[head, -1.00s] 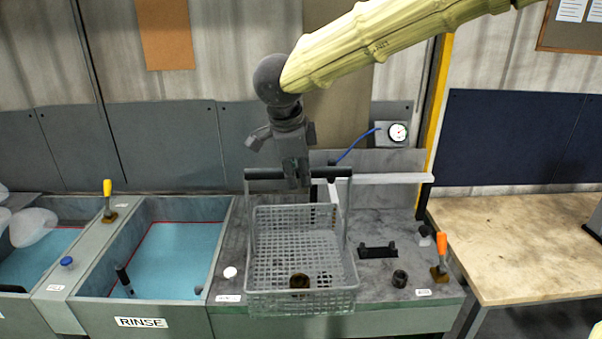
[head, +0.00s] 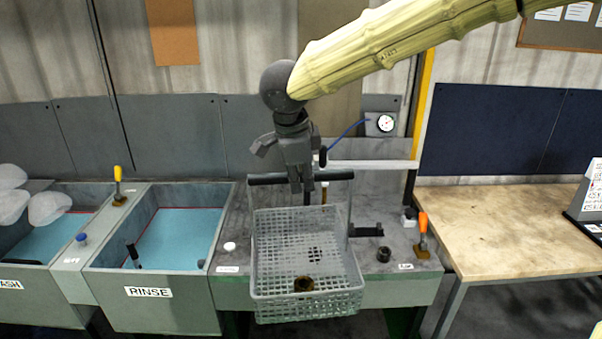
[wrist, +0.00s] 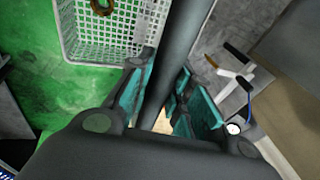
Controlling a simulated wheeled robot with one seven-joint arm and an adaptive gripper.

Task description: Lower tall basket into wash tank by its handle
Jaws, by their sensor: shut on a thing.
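My gripper (head: 301,186) is shut on the dark bar handle (head: 268,179) of the tall basket, near the middle of the bar. The basket (head: 262,255) is light grey mesh and hangs roughly level below the handle, overlapping the counter's front edge in the head view. A brown ring-shaped part (head: 303,284) lies inside it. In the wrist view the handle (wrist: 180,50) runs between my fingers, with the basket (wrist: 75,30) at upper left. The wash tank (head: 40,300), its label partly cut off, is at the far left with blue liquid inside.
The rinse tank (head: 150,315) stands between the wash tank and the basket. Yellow (head: 118,185) and orange (head: 422,232) handles stick up from the bench. Clear rounded objects (head: 45,208) show over the wash tank. A wooden table (head: 500,230) is at right. A gauge (head: 385,122) is behind.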

